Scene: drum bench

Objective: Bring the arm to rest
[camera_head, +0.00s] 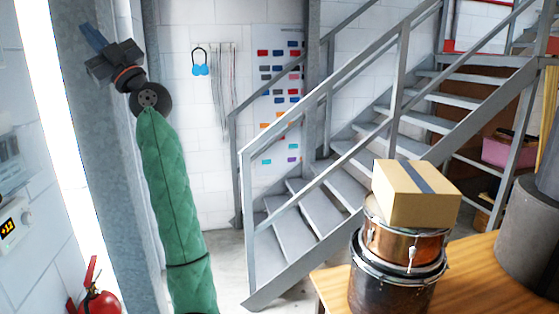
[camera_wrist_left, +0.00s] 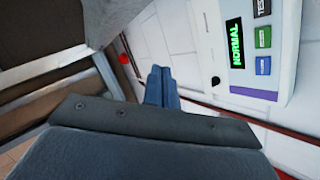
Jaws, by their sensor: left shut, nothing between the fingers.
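My left arm, in a green quilted sleeve, stands raised at the left of the head view. My left gripper (camera_head: 93,38) is at its top end, in front of the grey column, with its blue fingers pointing up and left. In the left wrist view the two blue fingers (camera_wrist_left: 162,88) lie together, shut with nothing between them. The gripper touches nothing that I can see. My right gripper is not in view.
A wooden bench (camera_head: 479,272) at lower right bears stacked drums, a copper one (camera_head: 402,245) over a black one (camera_head: 388,291), with a cardboard box (camera_head: 416,196) on top. Metal stairs (camera_head: 318,208) stand behind. A fire extinguisher (camera_head: 98,302) is at lower left. A wall panel (camera_wrist_left: 243,40) shows "NORMAL".

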